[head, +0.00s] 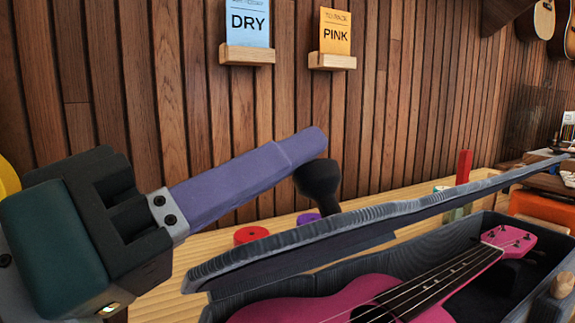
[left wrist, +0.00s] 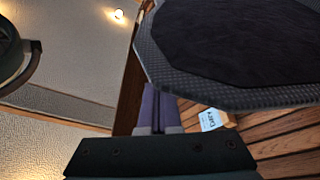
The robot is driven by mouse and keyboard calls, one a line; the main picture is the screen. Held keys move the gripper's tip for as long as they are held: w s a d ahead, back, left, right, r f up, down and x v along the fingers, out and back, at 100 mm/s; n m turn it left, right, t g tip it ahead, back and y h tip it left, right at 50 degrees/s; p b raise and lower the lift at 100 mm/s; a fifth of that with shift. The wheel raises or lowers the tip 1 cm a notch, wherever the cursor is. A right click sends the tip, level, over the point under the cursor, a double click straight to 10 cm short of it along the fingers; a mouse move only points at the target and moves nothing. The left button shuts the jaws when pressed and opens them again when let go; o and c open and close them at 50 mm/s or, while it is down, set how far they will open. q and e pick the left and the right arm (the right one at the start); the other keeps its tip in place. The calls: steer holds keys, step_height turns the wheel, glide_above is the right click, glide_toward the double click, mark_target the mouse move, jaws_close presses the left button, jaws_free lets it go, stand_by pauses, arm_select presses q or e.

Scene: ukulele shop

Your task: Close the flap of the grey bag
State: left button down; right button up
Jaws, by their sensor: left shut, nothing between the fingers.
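The grey bag (head: 440,240) lies open on the table with a pink ukulele (head: 390,293) inside. Its flap (head: 370,219) is raised, seen nearly edge-on as a long grey strip slanting up to the right. In the left wrist view the flap (left wrist: 235,95) shows as a large dark panel with a textured grey rim. My left gripper (head: 312,143), with purple fingers, is shut and empty. In the head view it appears above the flap's left part; contact cannot be told. Its fingers also show in the left wrist view (left wrist: 158,103), beside the flap's rim. My right gripper is not in view.
Behind the flap the wooden table (head: 220,262) holds a red round item (head: 250,234) and a purple one (head: 307,218). A dark rounded object (head: 318,180) stands there too. The slatted wall bears a blue card (head: 248,22) and an orange card (head: 335,33) on small ledges.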

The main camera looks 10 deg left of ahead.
arm_select(q)
steer(key=s+d+f+m+g+h+b, duration=0.2)
steer(key=s+d+f+m+h+b, duration=0.1)
steer(key=s+f+m+b, duration=0.3)
steer(key=shift+d+f+m+g+b, duration=0.3)
steer(key=shift+d+f+m+b, duration=0.55)
steer(key=shift+f+m, duration=1.15)
steer(key=shift+s+a+f+n, duration=0.1)
steer(key=shift+a+f+n, duration=0.05)
steer(key=shift+a+n, duration=0.15)
